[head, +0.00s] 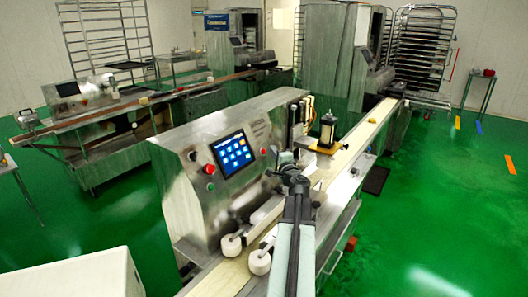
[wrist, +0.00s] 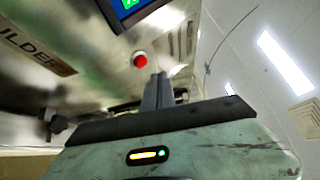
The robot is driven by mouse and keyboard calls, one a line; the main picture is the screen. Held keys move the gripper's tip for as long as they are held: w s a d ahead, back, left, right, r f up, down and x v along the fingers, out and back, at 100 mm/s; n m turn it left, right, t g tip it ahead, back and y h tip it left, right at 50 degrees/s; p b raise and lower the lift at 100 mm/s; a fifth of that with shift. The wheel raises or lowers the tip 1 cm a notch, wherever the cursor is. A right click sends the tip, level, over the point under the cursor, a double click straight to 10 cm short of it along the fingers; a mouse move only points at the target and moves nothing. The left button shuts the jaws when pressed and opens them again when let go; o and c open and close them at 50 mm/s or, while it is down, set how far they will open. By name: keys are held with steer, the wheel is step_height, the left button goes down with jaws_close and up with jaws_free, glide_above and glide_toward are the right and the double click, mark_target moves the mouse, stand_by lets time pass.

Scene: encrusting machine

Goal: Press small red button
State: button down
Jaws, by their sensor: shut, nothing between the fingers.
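The small red button (head: 263,151) sits on the machine's steel front panel, just right of the blue touchscreen (head: 233,153). In the wrist view the red button (wrist: 140,59) shows as a round cap on a pale collar, near the corner of the lit screen (wrist: 130,8). My gripper (head: 274,152) is near the panel, just right of the button in the head view. In the wrist view my gripper's fingers (wrist: 159,78) are shut and empty, and their tips appear just below and right of the button. I see no clear contact; the exact gap cannot be told.
A larger red button (head: 209,169) and a green one (head: 211,186) are left of the screen. The conveyor belt (head: 350,146), white rollers (head: 260,262) and a vertical cylinder (head: 327,130) lie around my arm. Green floor is open at the right.

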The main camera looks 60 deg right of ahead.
steer(key=s, duration=0.1)
steer(key=s+r, duration=0.1)
steer(key=s+p, duration=0.1)
steer(key=shift+s+r, duration=0.1)
steer(key=shift+r, duration=0.2)
